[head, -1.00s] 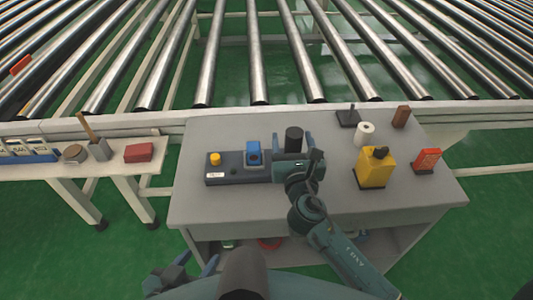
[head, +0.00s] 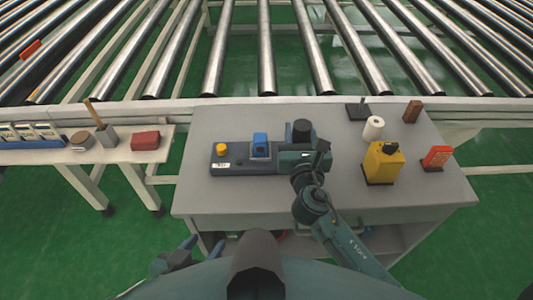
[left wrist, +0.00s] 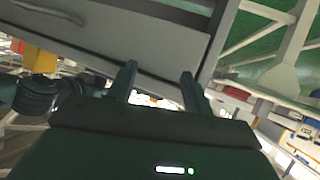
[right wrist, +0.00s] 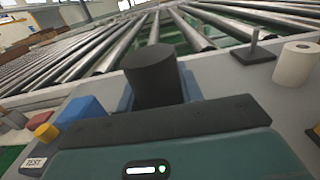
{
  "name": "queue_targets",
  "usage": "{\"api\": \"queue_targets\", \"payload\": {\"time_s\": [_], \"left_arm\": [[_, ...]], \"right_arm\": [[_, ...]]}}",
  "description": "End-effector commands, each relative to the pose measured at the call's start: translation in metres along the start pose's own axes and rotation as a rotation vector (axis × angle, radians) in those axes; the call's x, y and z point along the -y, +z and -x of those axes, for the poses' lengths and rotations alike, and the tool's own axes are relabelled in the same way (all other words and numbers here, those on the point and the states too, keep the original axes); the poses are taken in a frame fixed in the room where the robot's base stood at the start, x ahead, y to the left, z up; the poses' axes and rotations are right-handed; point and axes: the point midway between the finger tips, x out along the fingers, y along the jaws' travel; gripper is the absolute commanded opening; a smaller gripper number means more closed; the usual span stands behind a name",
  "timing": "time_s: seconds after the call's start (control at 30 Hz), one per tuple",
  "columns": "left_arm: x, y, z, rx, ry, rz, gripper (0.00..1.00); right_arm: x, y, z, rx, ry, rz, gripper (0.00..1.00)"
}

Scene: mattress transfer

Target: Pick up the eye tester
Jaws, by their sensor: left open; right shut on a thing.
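A dark flat base with a TEST label (head: 232,172), a yellow button (head: 221,149) and a blue block (head: 261,146) lies on the grey table; I take it for the eye tester. A black cylinder (head: 302,131) stands upright at its right end. My right gripper (head: 302,148) is shut on this cylinder. In the right wrist view the cylinder (right wrist: 152,75) is between the fingers; I cannot tell whether it is joined to the base. My left gripper (head: 200,252) is open and empty, low before the table; its fingers (left wrist: 158,72) show apart in the left wrist view.
On the grey table (head: 215,200), right of my right arm, stand a yellow container (head: 383,163), a red box (head: 437,157), a white roll (head: 373,128) and a brown block (head: 412,111). A side bench (head: 85,152) is at left. A roller conveyor (head: 265,60) runs behind.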

Motion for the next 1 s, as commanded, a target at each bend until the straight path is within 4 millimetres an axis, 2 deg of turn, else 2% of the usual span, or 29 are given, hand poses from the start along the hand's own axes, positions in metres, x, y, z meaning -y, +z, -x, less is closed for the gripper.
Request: {"api": "queue_targets", "payload": {"time_s": [0.13,0.63,0.77,1.0], "left_arm": [[0.000,0.000,0.000,0.000,0.000,0.000,0.51],[0.000,-0.001,0.001,0.001,0.000,0.000,0.51],[-0.001,-0.008,0.005,0.003,-0.003,-0.007,0.51],[-0.003,-0.019,0.013,0.018,-0.014,-0.042,0.51]], "right_arm": [[0.000,0.000,0.000,0.000,0.000,0.000,0.00],[0.000,0.005,-0.001,0.005,0.000,-0.004,0.00],[0.000,0.022,-0.001,0.008,0.001,-0.004,0.00],[0.000,0.070,-0.001,0.008,0.002,-0.005,0.00]]}}
